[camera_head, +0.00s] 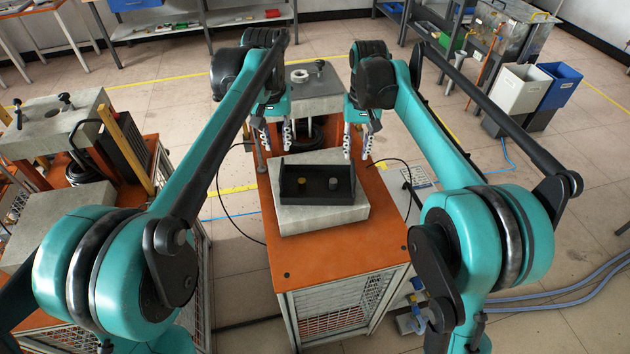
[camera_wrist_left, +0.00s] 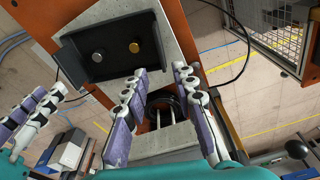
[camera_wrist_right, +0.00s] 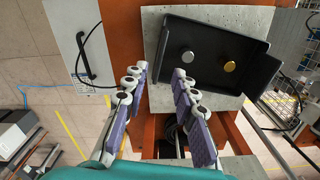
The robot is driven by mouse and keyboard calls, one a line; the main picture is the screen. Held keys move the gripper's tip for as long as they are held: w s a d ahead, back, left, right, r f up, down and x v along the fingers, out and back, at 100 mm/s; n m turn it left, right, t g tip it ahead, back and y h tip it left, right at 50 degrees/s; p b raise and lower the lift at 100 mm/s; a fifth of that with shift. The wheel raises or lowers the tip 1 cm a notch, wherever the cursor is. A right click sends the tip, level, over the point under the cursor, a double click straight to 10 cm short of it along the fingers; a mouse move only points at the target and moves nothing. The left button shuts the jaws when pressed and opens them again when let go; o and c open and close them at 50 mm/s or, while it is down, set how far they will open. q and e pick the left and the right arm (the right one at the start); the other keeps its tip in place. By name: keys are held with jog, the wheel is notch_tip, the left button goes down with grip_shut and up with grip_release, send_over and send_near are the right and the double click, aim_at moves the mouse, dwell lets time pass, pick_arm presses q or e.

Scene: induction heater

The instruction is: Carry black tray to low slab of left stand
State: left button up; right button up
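The black tray (camera_head: 317,197) lies on the low grey slab (camera_head: 290,222) of the orange-topped middle stand. It holds a gold cylinder (camera_head: 300,181) and a grey cylinder (camera_head: 333,183). The tray also shows in the left wrist view (camera_wrist_left: 113,65) and the right wrist view (camera_wrist_right: 208,70). My left gripper (camera_head: 275,136) is open and empty, above and behind the tray's left end. My right gripper (camera_head: 361,141) is open and empty, behind the tray's right end. Neither touches the tray. The left stand's low slab (camera_head: 45,225) is bare where visible; my left arm hides part of it.
The left stand (camera_head: 128,177) carries a raised slab (camera_head: 57,120) with black knobs and upright yellow bars. The middle stand's raised slab (camera_head: 312,96) stands behind my grippers. A black cable (camera_head: 222,185) loops beside the middle stand. Floor shows between the stands.

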jog(key=shift+r, duration=2)
